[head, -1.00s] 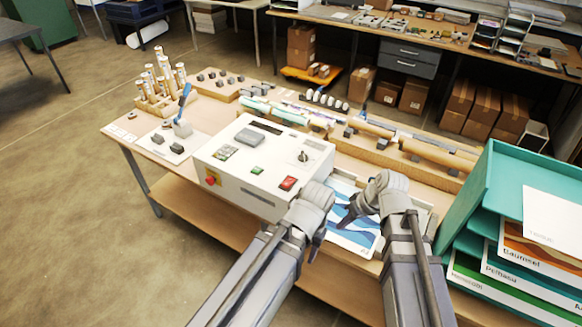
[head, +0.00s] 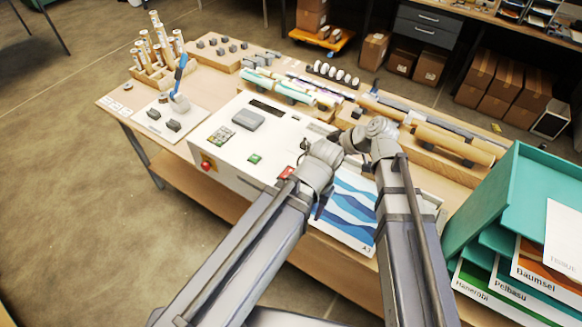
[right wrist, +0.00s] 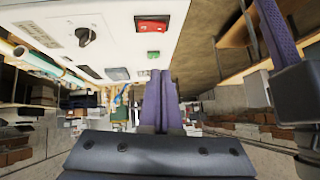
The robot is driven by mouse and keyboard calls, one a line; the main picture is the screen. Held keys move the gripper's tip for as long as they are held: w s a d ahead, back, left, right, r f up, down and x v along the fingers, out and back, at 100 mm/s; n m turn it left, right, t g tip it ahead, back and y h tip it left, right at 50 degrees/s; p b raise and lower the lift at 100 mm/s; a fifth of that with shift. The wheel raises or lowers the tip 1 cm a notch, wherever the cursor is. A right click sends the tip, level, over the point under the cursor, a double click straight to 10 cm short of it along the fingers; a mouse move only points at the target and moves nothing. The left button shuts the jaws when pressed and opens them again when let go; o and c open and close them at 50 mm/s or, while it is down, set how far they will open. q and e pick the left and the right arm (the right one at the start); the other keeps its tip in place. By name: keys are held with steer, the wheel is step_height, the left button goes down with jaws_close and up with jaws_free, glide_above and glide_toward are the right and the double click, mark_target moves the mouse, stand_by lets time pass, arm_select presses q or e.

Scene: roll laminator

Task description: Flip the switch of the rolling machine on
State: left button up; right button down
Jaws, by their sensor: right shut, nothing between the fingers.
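The white rolling machine (head: 232,160) stands on the table in the head view. On its top, a red rocker switch (head: 286,173) sits close to my left gripper (head: 319,207), and a green button (head: 255,158) lies left of it. The right wrist view shows the red switch (right wrist: 152,24), the green button (right wrist: 153,54) and a dark knob (right wrist: 84,37); my arms hide the knob in the head view. My right gripper (right wrist: 165,76) is shut and empty, apart from the switch. My left gripper also shows at the upper right there (right wrist: 268,35); its opening is unclear.
A red stop button (head: 206,166) is on the machine's front. A blue-wave sheet (head: 350,212) lies right of it. Rolls (head: 290,88) lie behind, a blue-handled lever (head: 180,72) stands left, and teal trays (head: 510,205) stand at the right.

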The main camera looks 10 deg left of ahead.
steer(key=b, duration=0.8)
glide_above(281, 175)
steer(key=d, duration=0.3)
step_height(281, 175, down, 8)
steer(key=shift+w+r, duration=0.1)
steer(key=shift+w, duration=0.05)
steer(key=shift+s+f+b, duration=0.2)
steer(key=shift+f+b, duration=0.55)
steer(key=shift+f, duration=0.15)
steer(key=shift+s+f+b, duration=0.15)
steer(key=shift+f+b, duration=0.55)
